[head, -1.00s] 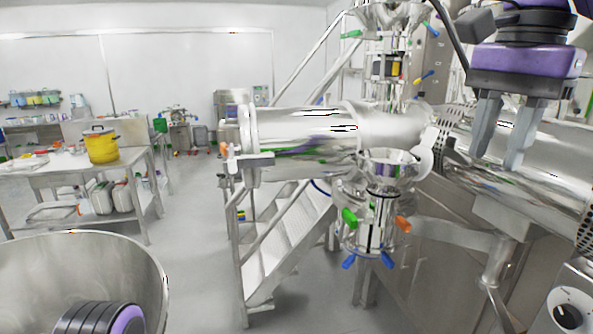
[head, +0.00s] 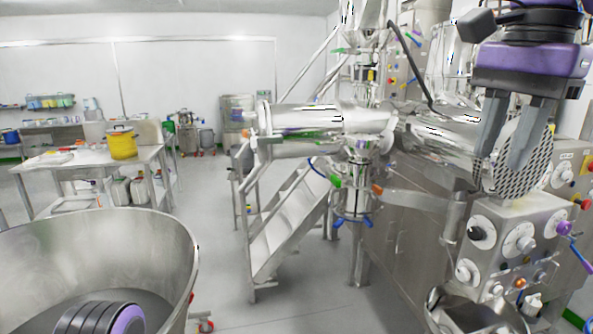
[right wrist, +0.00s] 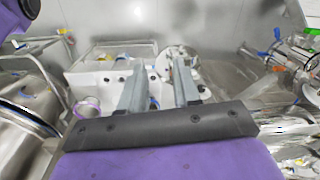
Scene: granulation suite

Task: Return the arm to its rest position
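My right gripper (head: 508,138) hangs at the upper right of the head view, with two grey fingers pointing down under a purple and black wrist. Its fingers are apart with nothing between them. The right wrist view also shows the two fingers (right wrist: 158,85) apart and empty. In the head view it appears in front of a perforated round plate on the machine; I cannot tell how far apart they are. A black and purple part of my left arm (head: 100,318) shows at the bottom left, in front of the steel bowl. My left gripper's fingers are not visible.
A large steel bowl (head: 120,225) fills the lower left. The steel processing machine (head: 420,150) with a knobbed control box (head: 515,250) stands at right. Steel steps (head: 285,220) are in the middle. A table (head: 85,160) with a yellow pot (head: 122,144) stands left. Floor between bowl and steps is clear.

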